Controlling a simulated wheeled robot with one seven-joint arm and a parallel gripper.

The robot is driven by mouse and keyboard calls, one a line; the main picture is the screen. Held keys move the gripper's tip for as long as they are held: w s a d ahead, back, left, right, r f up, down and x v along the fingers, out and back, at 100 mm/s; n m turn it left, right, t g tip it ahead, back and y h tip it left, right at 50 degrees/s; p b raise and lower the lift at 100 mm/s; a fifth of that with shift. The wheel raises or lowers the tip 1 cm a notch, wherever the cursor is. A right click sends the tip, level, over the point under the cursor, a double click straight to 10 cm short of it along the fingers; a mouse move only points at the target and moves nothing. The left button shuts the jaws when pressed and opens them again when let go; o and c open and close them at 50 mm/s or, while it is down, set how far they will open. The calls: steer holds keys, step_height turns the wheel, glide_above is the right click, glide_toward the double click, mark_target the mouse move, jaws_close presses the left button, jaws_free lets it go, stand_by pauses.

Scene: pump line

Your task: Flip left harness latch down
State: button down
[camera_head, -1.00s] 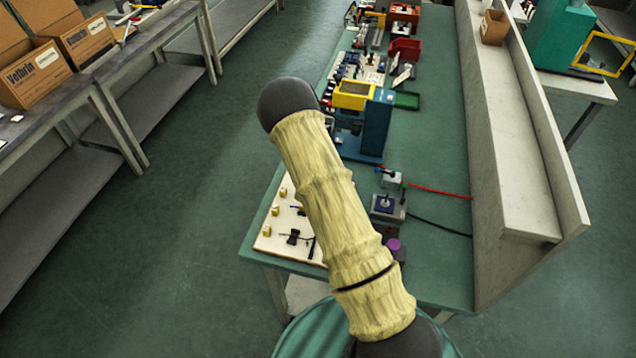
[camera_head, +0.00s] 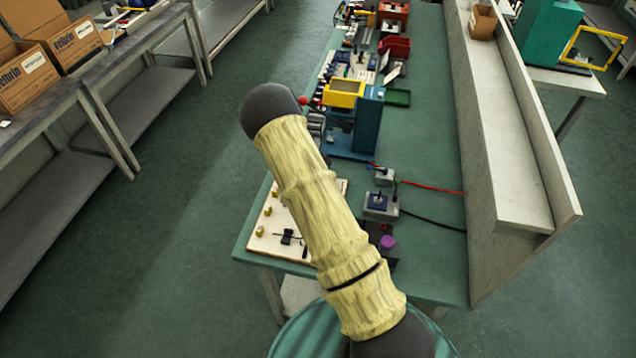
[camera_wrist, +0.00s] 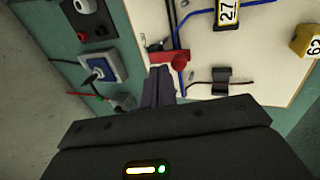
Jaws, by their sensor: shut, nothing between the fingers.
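The pale harness board (camera_head: 262,243) lies on the near left of the green bench, partly behind my arm. It also fills the upper right of the wrist view (camera_wrist: 262,62). A black clip (camera_head: 287,237) sits on the board; a black clip shows in the wrist view (camera_wrist: 222,80) with a wire running into it. A red piece (camera_wrist: 180,62) stands on the board near a blue wire. I cannot tell which part is the left latch. My gripper (camera_wrist: 160,72) is shut and empty, its dark fingertips just beside the red piece; contact is unclear. My arm hides the gripper in the head view.
Yellow number tags (camera_wrist: 228,12) stand on the board. A blue-topped switch box (camera_wrist: 103,65) is left of my fingers in the wrist view. A blue machine (camera_head: 366,125) stands farther along the bench. A long raised ledge (camera_head: 510,150) borders the right side.

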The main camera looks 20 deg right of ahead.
step_height(320, 180, up, 4)
steer(key=p, duration=0.2)
steer(key=shift+w+r+p, duration=0.1)
steer(key=shift+r+p, duration=0.05)
steer(key=shift+p, duration=0.2)
steer(key=shift+w+a+r+b, duration=0.15)
steer(key=shift+a+b, duration=0.1)
steer(key=shift+b, duration=0.2)
steer(key=w+a+b+v, duration=0.1)
steer(key=b+v, duration=0.1)
steer(key=v, duration=0.7)
steer(key=shift+a+f, duration=0.15)
steer(key=shift+f, duration=0.2)
steer(key=shift+s, duration=0.1)
